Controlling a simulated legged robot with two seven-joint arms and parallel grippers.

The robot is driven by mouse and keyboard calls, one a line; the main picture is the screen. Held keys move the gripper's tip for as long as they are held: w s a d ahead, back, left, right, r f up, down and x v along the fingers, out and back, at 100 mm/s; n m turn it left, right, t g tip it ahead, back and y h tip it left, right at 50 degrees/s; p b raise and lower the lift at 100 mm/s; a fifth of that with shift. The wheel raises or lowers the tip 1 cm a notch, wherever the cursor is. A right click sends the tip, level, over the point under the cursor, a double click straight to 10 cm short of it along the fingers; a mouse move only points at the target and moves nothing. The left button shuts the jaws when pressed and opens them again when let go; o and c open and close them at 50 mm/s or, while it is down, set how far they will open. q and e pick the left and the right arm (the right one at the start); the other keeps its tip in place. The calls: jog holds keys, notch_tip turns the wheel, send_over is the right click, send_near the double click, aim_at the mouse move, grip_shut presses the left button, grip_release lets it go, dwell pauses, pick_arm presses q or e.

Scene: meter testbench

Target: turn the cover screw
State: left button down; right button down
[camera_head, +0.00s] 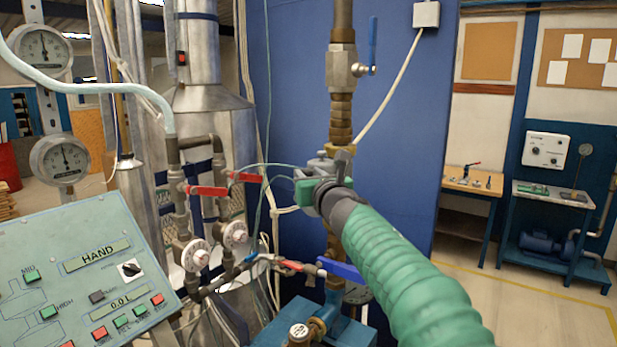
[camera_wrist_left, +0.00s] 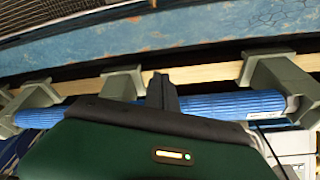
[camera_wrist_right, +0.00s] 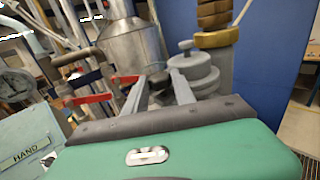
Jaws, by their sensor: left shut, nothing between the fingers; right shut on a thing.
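The grey meter body (camera_head: 322,165) sits in the brass pipe line in front of the blue panel, partly hidden by my right gripper. My right gripper (camera_head: 318,183), on its green-sleeved arm, reaches it from the front. In the right wrist view its fingers (camera_wrist_right: 157,88) are shut on a small dark part, probably the cover screw, mostly hidden between them. The grey stacked round body (camera_wrist_right: 196,78) with a small knob on top stands just right of the fingers. My left gripper (camera_wrist_left: 161,90) is shut and empty in the left wrist view, and outside the head view.
A vertical brass pipe with a valve (camera_head: 341,68) rises above the meter. Red-handled valves (camera_head: 207,190) and a blue lever (camera_head: 340,270) are close by. A control panel (camera_head: 90,270) fills the lower left. A blue ribbed bar (camera_wrist_left: 235,104) lies near my left gripper.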

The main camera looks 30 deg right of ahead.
jog(key=shift+r, duration=0.15)
dwell(0.3)
jog(key=c, duration=1.3)
grip_release()
